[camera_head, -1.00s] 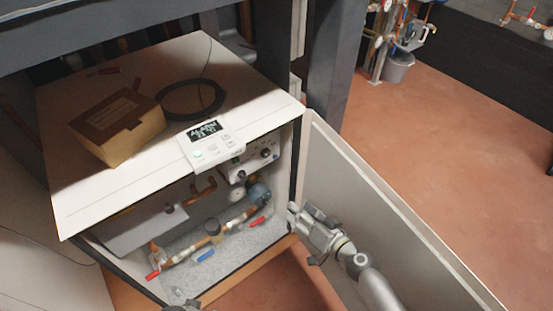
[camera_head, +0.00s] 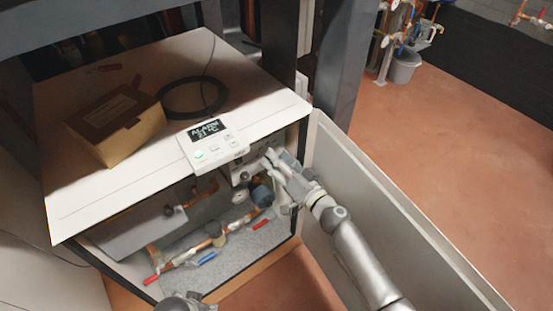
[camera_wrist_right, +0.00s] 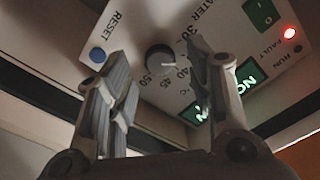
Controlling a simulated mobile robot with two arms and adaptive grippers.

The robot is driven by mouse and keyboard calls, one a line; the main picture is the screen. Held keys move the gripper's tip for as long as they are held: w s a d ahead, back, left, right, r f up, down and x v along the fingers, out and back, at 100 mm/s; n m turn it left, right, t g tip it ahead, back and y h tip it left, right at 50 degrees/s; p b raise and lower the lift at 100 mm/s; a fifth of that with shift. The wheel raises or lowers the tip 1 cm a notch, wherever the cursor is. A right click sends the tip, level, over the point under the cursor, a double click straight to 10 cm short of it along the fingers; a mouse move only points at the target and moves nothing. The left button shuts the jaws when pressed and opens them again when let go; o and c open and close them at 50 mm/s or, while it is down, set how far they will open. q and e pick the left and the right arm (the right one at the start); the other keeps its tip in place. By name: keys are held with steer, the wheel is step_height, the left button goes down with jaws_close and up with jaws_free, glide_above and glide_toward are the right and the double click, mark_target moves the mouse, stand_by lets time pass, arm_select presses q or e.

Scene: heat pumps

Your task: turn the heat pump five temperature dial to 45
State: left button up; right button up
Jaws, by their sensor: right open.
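The round dark dial (camera_wrist_right: 160,61) sits on a white control panel (camera_wrist_right: 150,20) printed with 30, 40, 45 and 50. A light mark shows on the dial's right side, but its exact setting is hard to read. My right gripper (camera_wrist_right: 163,56) is open, with one finger on each side of the dial in the wrist view; contact is not clear. In the head view my right gripper (camera_head: 275,163) is at the panel inside the open cabinet and hides part of it. Part of my left gripper (camera_head: 185,302) shows at the bottom edge, its jaws unclear.
The panel has a blue RESET button (camera_wrist_right: 97,55), a green switch (camera_wrist_right: 262,13) and a lit red FAULT lamp (camera_wrist_right: 290,33). A display unit (camera_head: 213,143) reading ALARM overhangs above. The open cabinet door (camera_head: 390,205) stands right of my arm. Pipes with red and blue handles lie below.

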steer(key=shift+w+a, duration=0.3)
steer(key=shift+w, duration=0.05)
steer(key=shift+c, duration=0.3)
steer(key=c, duration=1)
